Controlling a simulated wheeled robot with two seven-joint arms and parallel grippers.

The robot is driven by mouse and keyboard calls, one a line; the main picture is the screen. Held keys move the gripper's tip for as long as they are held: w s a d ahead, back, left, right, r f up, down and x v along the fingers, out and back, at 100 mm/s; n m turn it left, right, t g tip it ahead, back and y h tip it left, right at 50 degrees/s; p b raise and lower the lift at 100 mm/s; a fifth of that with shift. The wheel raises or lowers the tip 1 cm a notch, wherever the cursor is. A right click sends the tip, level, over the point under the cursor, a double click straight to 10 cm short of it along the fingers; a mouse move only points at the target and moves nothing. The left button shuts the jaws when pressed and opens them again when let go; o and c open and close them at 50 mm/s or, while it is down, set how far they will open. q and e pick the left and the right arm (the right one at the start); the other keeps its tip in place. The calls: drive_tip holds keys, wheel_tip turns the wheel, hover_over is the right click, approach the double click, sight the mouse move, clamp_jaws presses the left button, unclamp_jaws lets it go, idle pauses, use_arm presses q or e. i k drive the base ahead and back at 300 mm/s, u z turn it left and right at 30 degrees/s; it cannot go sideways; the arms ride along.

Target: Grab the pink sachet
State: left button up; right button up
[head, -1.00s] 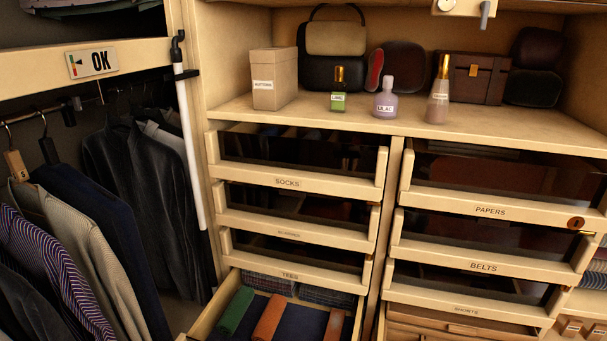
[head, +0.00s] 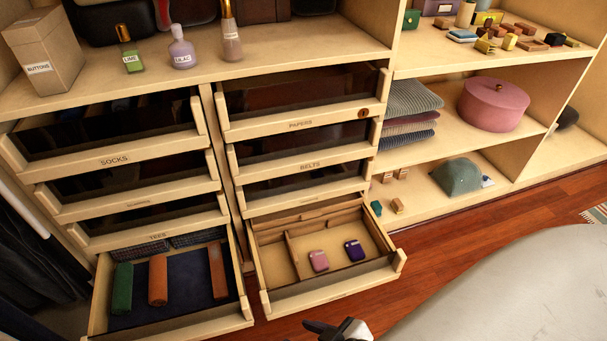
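The pink sachet (head: 319,260) lies in the open lower right drawer (head: 330,293), just right of a lengthwise divider. It is small and rounded, with a pale mark on top. A dark purple sachet (head: 354,250) lies to its right in the same compartment, apart from it. At the bottom edge, below the drawer's front, shows a dark and white gripper end (head: 338,329), seemingly my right gripper. It is apart from both sachets and mostly cut off, so its opening is unclear. My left gripper is not in view.
The neighbouring open drawer (head: 176,331) holds rolled and folded cloth. Closed-looking drawers with dark fronts stack above both. Shelves at right hold folded clothes (head: 409,112) and a pink round box (head: 494,104). A large grey surface (head: 500,290) fills the lower right; wooden floor shows between.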

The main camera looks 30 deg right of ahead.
sight(320, 263)
drive_tip(key=z, duration=0.65)
drive_tip(key=k, duration=0.45)
drive_tip(key=z, duration=0.4)
drive_tip(key=i, duration=0.55)
